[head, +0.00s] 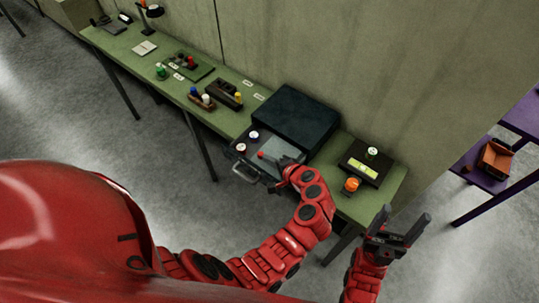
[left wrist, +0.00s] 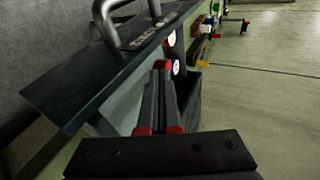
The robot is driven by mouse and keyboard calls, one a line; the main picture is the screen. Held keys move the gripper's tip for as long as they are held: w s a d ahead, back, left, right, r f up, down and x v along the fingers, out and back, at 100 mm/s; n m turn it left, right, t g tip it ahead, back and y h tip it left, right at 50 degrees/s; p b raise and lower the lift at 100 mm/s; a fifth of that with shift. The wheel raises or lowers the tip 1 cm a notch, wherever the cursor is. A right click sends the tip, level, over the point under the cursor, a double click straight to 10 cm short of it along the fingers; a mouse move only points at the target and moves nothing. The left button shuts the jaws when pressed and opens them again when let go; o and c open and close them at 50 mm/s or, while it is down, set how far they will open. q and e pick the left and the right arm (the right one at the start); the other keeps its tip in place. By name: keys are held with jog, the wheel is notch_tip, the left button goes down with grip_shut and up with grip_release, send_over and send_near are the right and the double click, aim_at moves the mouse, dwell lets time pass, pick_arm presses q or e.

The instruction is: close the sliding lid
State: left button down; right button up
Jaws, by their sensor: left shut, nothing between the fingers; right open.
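A dark box (head: 296,115) stands on the green table against the wall. From its front a tray-like part (head: 238,157) with a metal handle (head: 245,173) sticks out, open on top. I cannot tell which part is the sliding lid. The handle (left wrist: 122,22) and a dark lettered front panel (left wrist: 100,75) show in the left wrist view. My left gripper (head: 264,156) is shut and empty, over or inside the tray; its red-tipped fingers (left wrist: 163,66) point along it. Touch is unclear. My right gripper (head: 408,228) is open and empty, off the table's right end.
Two round-topped items (head: 241,147) (head: 253,135) sit in the tray. A dark block (head: 366,163) and an orange-topped item (head: 351,185) lie right of the box. Small trays (head: 224,95) stand to the left. A purple shelf (head: 488,178) is at far right.

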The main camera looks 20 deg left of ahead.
pick_arm(q)
jog(key=shift+s+d, duration=0.1)
send_over(246, 156)
jog(key=shift+s, duration=0.1)
jog(key=shift+d+r, duration=0.1)
dwell(0.4)
